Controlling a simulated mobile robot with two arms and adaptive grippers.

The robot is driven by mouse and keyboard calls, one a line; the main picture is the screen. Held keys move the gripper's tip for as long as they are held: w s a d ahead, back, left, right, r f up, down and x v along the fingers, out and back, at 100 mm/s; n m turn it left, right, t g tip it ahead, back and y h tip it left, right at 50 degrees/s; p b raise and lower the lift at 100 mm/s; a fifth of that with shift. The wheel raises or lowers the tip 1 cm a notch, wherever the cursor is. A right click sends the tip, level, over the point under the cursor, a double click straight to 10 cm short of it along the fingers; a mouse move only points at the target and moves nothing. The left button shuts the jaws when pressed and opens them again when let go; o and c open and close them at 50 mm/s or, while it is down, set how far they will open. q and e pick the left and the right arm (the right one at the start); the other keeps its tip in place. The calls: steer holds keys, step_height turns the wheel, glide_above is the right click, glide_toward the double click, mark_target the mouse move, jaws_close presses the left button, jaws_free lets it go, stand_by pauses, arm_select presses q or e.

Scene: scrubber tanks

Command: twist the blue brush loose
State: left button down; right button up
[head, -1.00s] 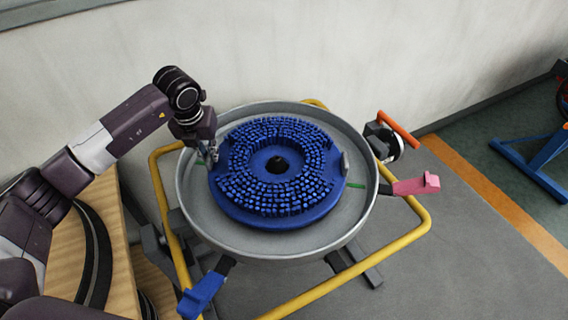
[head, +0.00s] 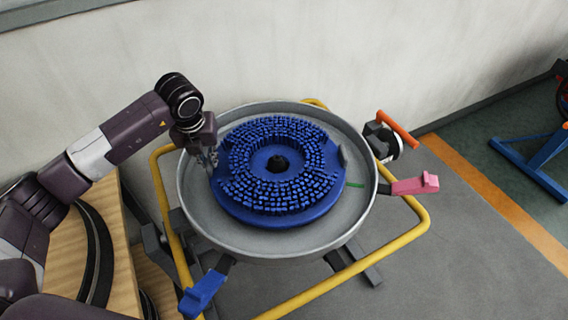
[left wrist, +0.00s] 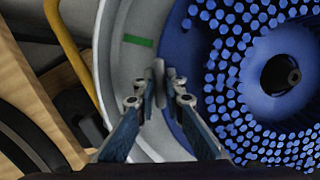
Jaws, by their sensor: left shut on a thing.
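The blue brush (head: 278,215) is a round disc with bristle tufts facing up and a dark centre hole. It lies inside the grey round pan (head: 215,235). It also shows in the left wrist view (left wrist: 265,75). A small grey upright lug (head: 342,155) stands at its right edge. My left gripper (head: 213,160) is at the brush's left edge. In the left wrist view the gripper (left wrist: 160,82) is shut on a similar grey lug (left wrist: 159,72) at the brush's rim, partly hidden by the fingers. My right gripper is not in view.
A green mark (head: 355,184) is on the pan floor at right, and another green mark (left wrist: 138,40) shows near my left fingers. A yellow tube frame (head: 415,235) surrounds the pan. Pink (head: 415,185) and blue (head: 203,293) levers stick out. A wall (head: 300,50) stands behind.

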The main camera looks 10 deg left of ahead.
mark_target(210, 175)
arm_select(q)
steer(key=shift+s+n, duration=0.4)
steer(key=shift+s, duration=0.05)
steer(key=shift+d+r, duration=0.1)
steer(key=shift+s+d+n+p, duration=0.3)
steer(key=shift+s+n, duration=0.1)
steer(key=shift+s, duration=0.25)
steer(key=shift+s+d+n+y, duration=0.3)
steer(key=shift+s+n, duration=0.2)
steer(key=shift+s, duration=0.2)
